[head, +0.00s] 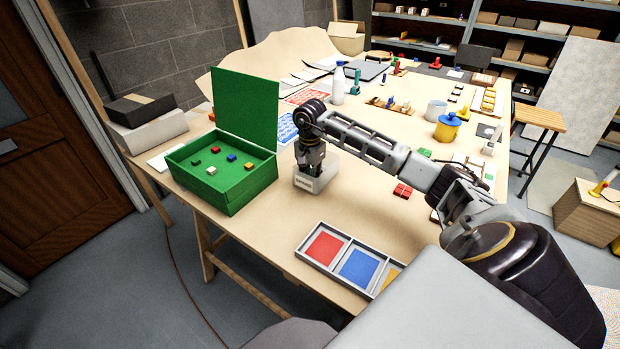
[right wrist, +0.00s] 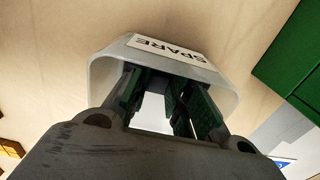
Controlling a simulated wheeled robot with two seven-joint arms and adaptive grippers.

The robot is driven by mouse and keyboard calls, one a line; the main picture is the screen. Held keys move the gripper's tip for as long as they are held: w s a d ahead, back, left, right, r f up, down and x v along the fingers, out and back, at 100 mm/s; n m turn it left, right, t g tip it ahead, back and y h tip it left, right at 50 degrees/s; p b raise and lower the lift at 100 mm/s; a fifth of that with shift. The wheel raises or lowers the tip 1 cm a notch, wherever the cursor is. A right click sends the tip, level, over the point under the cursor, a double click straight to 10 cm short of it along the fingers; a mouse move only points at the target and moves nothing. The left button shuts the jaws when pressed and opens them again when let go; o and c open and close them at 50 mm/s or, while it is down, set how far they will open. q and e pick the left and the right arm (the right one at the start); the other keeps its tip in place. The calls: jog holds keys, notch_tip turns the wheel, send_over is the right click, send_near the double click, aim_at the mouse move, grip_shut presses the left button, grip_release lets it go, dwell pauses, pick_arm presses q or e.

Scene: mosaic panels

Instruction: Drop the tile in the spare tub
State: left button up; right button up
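The spare tub (head: 309,183) is a small pale grey tub with a white label, standing on the table right of the green box. In the right wrist view the tub (right wrist: 222,82) is below my right gripper, its label reading SPARE. My right gripper (head: 312,167) points down into the tub's mouth. In the right wrist view its fingers (right wrist: 165,115) are apart, with pale tub surface showing between them. I see no tile between the fingers. Part of the tub's inside is hidden by the gripper. My left gripper is not in view.
An open green box (head: 225,196) with several small coloured tiles stands to the left, its lid upright. A divided tray (head: 333,272) with red, blue and yellow compartments lies at the near edge. Bottle and pots stand farther back.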

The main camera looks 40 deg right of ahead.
jog(key=o, duration=0.4)
jog(key=shift+o, duration=0.2)
jog(key=shift+r, duration=1.2)
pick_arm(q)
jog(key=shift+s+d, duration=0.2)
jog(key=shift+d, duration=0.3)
pick_arm(e)
notch_tip(320, 180, up, 10)
